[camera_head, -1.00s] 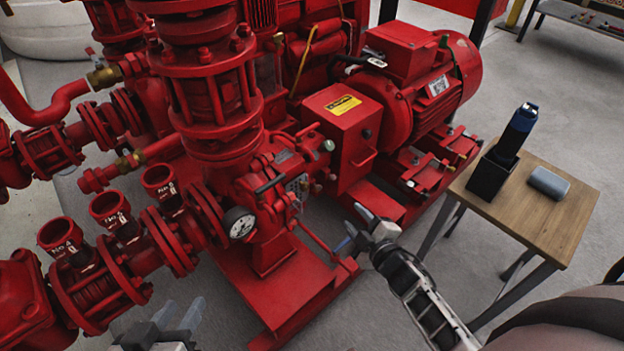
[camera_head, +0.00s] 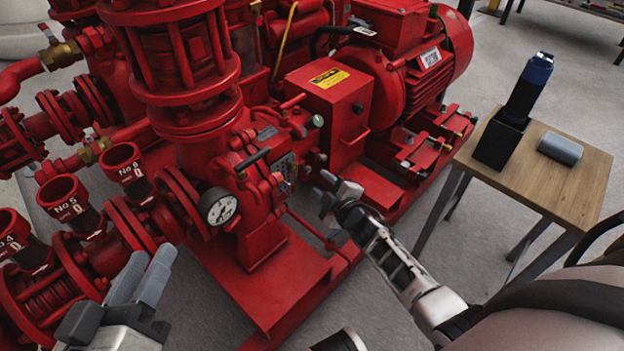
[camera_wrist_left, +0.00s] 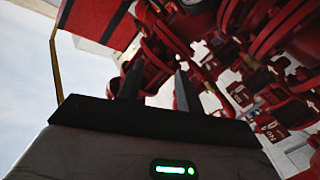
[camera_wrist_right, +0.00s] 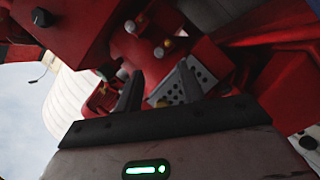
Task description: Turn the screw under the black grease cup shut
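I cannot single out the black grease cup or the screw under it. Small fittings sit on the red pump's bearing part, among them a pale round cap (camera_head: 316,121) and small brass and grey fittings (camera_head: 319,158). In the right wrist view, grey caps (camera_wrist_right: 130,27) and a brass fitting (camera_wrist_right: 168,42) show beyond the fingers. My right gripper (camera_head: 328,190) is open and empty, in front of and below these fittings, apart from them. My left gripper (camera_head: 148,270) is open and empty at the lower left, near the red pipes. Its fingers also show in the left wrist view (camera_wrist_left: 157,80).
A pressure gauge (camera_head: 219,207) and red pipe ports (camera_head: 64,197) lie at left. A red box with a yellow label (camera_head: 328,100) and the motor (camera_head: 425,70) stand behind. A wooden table (camera_head: 565,185) at right holds a black holder (camera_head: 500,142) and a grey object (camera_head: 560,149).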

